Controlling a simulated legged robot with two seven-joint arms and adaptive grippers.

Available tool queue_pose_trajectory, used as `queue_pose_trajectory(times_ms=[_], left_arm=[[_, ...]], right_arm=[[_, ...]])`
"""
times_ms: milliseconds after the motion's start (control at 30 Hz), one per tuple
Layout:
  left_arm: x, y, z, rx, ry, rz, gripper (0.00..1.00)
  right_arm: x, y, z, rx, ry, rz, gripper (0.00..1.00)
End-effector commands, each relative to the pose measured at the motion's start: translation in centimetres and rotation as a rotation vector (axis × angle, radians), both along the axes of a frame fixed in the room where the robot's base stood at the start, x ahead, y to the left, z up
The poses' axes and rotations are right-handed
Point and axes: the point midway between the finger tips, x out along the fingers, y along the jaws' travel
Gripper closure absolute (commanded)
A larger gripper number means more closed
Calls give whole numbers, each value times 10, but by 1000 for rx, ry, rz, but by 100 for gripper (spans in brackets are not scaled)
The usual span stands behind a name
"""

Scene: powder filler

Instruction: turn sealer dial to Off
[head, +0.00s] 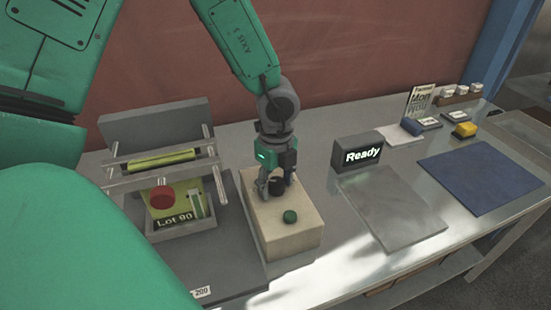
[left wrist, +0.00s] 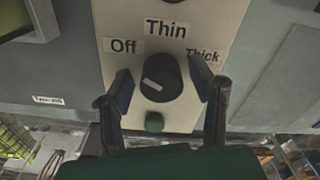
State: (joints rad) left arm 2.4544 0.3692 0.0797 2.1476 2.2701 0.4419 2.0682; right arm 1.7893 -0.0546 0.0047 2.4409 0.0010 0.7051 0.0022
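The sealer dial (left wrist: 168,72) is a black round knob on a beige panel (left wrist: 205,22), with labels Off (left wrist: 124,46), Thin (left wrist: 166,28) and Thick (left wrist: 202,55). Its white mark lies on the knob's lower left side and slants up to the left, roughly toward the Off side. My left gripper (left wrist: 160,82) is open, one finger on each side of the dial, with a small gap showing at each side. In the head view my left gripper (head: 277,184) points down over the beige sealer box (head: 292,246), partly hiding the dial. My right gripper is not in view.
A green button (head: 290,216) sits close in front of the dial. The sealer frame with a red knob (head: 162,197) and a Lot 90 label (head: 173,221) stands left. A Ready display (head: 358,154), grey plate (head: 386,208) and blue mat (head: 482,178) lie right.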

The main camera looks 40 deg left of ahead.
Motion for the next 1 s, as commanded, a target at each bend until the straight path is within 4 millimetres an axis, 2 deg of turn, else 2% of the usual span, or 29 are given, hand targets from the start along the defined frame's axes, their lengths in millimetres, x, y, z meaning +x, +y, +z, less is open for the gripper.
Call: queue_pose_trajectory(times_ms=[367, 467, 800, 1000], left_arm=[[2, 3, 5, 0, -6, 0, 48], [3, 3, 18, 0, -9, 2, 48], [4, 2, 88, -1, -8, 0, 48], [4, 1, 113, 1, -3, -1, 48]], right_arm=[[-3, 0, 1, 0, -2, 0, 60], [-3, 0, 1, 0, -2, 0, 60], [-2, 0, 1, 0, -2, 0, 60], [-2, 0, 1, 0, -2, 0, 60]])
